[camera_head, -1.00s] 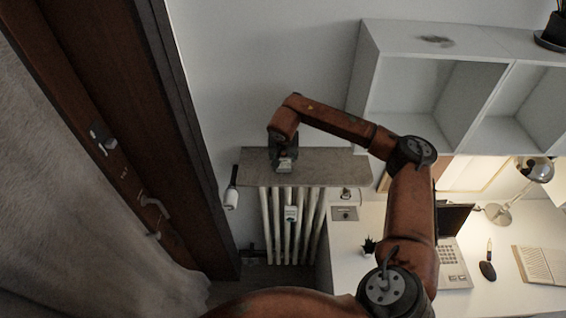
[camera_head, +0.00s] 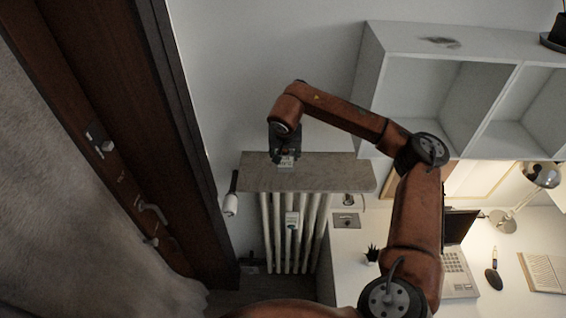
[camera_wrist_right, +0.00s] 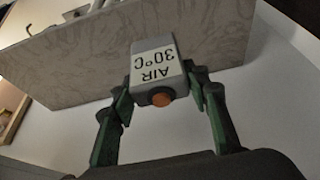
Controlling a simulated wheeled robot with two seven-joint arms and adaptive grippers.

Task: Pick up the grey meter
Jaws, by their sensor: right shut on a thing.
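The grey meter (camera_wrist_right: 158,68) has a white face reading "AIR 30°C" and an orange-brown knob. In the right wrist view it sits between the fingers of my right gripper (camera_wrist_right: 159,90), which is shut on it. In the head view the meter (camera_head: 286,161) shows small below my right gripper (camera_head: 286,156), at the stone shelf above the radiator. I cannot tell whether the meter touches the shelf. My left gripper is not in view.
The stone shelf (camera_head: 330,178) tops a white radiator (camera_head: 285,240) carrying a small white device (camera_head: 292,220). A white cubby shelf (camera_head: 420,95) stands right of the gripper. The desk (camera_head: 350,285) holds a laptop, lamp (camera_head: 541,175), plant and book. A brown door (camera_head: 110,130) is at left.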

